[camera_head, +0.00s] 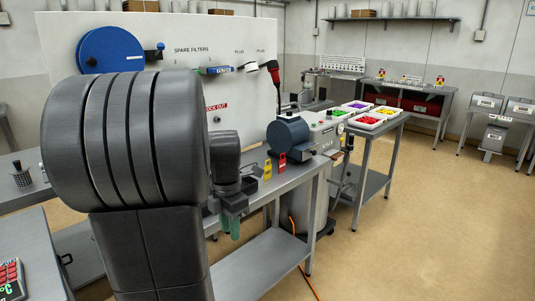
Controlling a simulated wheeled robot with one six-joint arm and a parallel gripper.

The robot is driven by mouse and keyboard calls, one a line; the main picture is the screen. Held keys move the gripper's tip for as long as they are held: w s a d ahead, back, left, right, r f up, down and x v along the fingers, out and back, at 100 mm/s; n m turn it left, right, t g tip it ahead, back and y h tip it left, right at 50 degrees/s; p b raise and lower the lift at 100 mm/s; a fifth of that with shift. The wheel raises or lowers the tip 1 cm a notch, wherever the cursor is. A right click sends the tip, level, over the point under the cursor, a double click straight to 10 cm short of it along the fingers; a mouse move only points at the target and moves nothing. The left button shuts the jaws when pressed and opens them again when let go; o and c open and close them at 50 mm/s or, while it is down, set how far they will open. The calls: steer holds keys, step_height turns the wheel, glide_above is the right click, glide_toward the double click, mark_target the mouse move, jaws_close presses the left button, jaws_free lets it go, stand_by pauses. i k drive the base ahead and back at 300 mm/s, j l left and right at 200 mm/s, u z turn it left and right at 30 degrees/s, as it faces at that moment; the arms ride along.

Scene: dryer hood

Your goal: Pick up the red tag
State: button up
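A small red tag (282,160) stands near the right end of the grey steel bench, just in front of a dark blue-grey cylindrical housing. A similar yellow tag (267,169) is close to its left. My gripper (234,222) points downward to the left of both tags and appears apart from them. Green shows at its lower end, and I cannot tell whether this is a finger or something held. My large dark arm links fill the left of the view and hide part of the bench. The finger gap is not visible.
The cylindrical housing (288,134) stands right behind the red tag, against a grey machine (327,130). A white panel (225,110) with a blue disc (110,50) rises behind the bench. Coloured bins (366,120) sit on a table to the right. The floor at right is clear.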

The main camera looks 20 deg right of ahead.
mark_target(282, 163)
steer(key=i+l, duration=0.85)
steer(key=l, duration=0.25)
steer(key=i+l+u, duration=0.1)
steer(key=i+l, duration=0.75)
steer(key=l, duration=0.25)
